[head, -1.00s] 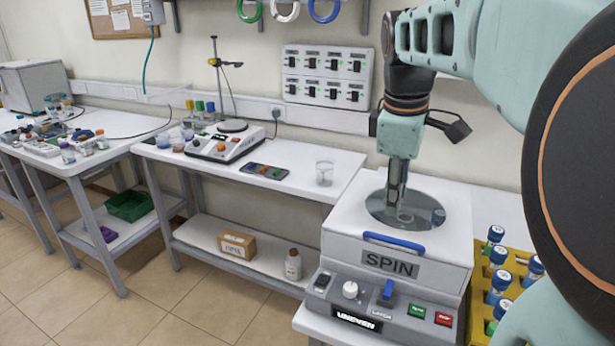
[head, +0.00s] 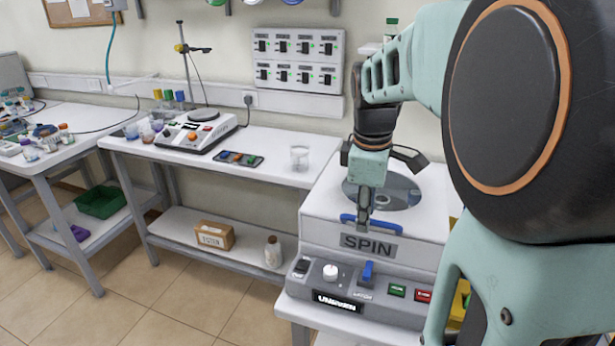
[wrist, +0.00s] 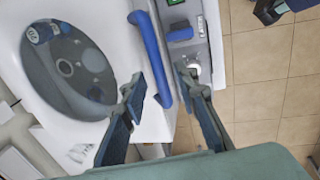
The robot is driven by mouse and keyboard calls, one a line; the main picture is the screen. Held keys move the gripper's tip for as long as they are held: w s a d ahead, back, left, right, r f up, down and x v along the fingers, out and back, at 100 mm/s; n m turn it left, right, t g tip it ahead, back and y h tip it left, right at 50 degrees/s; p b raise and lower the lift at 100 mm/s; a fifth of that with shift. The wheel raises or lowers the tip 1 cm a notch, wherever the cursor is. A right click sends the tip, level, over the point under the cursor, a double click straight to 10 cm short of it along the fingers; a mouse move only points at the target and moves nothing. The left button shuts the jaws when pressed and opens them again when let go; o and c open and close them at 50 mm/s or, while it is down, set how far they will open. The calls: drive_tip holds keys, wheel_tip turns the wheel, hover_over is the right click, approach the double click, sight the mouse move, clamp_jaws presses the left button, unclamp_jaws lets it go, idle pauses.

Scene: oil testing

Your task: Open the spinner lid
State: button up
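The spinner (head: 322,240) is a white and grey box with a SPIN label. Its lid (head: 322,200) looks shut and has a round dark window (head: 405,190). A blue handle (head: 347,219) runs along the lid's front edge. My gripper (head: 363,228) points down at the handle, partly covering it. In the wrist view my gripper (wrist: 158,76) is open, with the blue handle (wrist: 149,50) showing between its fingers; I cannot tell whether they touch it. A blue latch (head: 367,272) stands up on the front panel. A vial (wrist: 40,33) shows through the window in the wrist view.
The front panel bears a white knob (head: 330,273), a green button (head: 397,290) and a red button (head: 423,295). A beaker (head: 300,158) stands left of the spinner on the bench. My arm hides much of the right side.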

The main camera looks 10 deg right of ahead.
drive_tip(key=shift+c, duration=0.2)
clamp_jaws()
idle(0.3)
